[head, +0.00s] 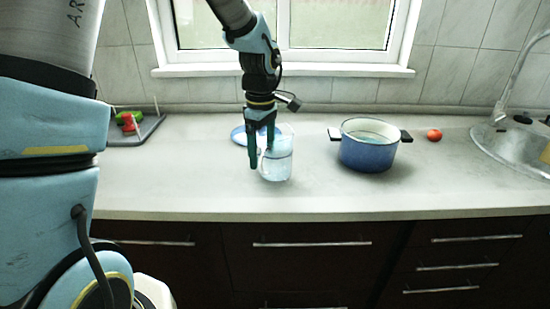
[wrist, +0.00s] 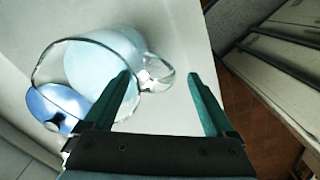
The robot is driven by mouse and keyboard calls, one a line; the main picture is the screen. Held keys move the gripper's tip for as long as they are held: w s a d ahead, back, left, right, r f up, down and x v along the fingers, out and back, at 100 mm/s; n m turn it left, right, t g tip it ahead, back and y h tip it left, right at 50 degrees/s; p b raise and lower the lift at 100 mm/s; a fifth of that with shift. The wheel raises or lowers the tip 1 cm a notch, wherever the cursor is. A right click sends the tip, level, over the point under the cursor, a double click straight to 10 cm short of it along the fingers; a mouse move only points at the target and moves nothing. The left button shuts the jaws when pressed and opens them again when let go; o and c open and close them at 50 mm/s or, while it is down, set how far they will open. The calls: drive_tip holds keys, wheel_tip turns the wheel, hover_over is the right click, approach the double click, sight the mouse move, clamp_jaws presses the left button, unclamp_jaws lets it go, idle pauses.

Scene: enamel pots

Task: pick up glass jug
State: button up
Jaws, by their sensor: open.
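The clear glass jug (head: 278,165) stands upright on the counter, left of the blue pot. In the wrist view I look down on the jug (wrist: 98,62), pale blue inside, with its handle (wrist: 160,75) on the right. My gripper (head: 262,157) points down at the jug's left side in the head view, with its fingers apart. In the wrist view the handle lies between the open fingertips (wrist: 158,77), and the left finger overlaps the jug's mouth. I cannot tell whether either finger touches the glass.
A blue and white lid or plate (head: 238,136) lies just behind the jug. A blue pot (head: 367,154) with black handles stands to the right, then a red tomato (head: 434,135) and the sink (head: 515,150). A dark rack (head: 145,131) sits far left. The front counter is clear.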

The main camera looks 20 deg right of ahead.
drive_tip(key=shift+f+p, duration=1.05)
drive_tip(key=shift+f, duration=1.55)
clamp_jaws()
